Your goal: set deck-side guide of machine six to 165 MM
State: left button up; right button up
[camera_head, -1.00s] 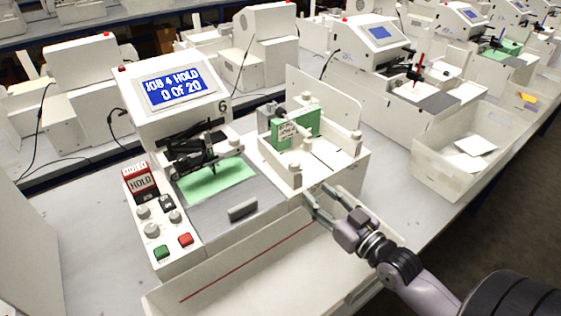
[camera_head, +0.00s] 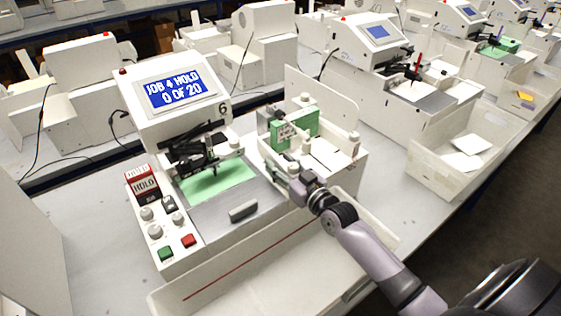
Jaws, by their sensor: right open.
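Machine six (camera_head: 150,100) is a white plotter marked 6, with a screen (camera_head: 178,92) reading "JOB 4 HOLD 0 OF 20". A feeder tray with upright guide walls and several pale knobs stands on the right side of its deck (camera_head: 235,211). A green card block (camera_head: 296,127) with a small printed label is in the feeder. My right gripper (camera_head: 284,165) is open at the feeder's deck-side front corner, over the pale knob post there. The gripper hides most of that post; I cannot tell whether they touch. No millimetre scale is readable. My left gripper is out of view.
A green sheet (camera_head: 217,183) lies under the pen carriage (camera_head: 203,153). Left of the deck are a HOLD sign (camera_head: 146,187), several knobs, a green button (camera_head: 166,253) and a red button (camera_head: 189,241). An open white bin (camera_head: 432,167) stands right of the feeder.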

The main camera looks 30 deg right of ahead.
jog(key=shift+w, duration=0.2)
jog(key=shift+c, duration=0.6)
grip_shut()
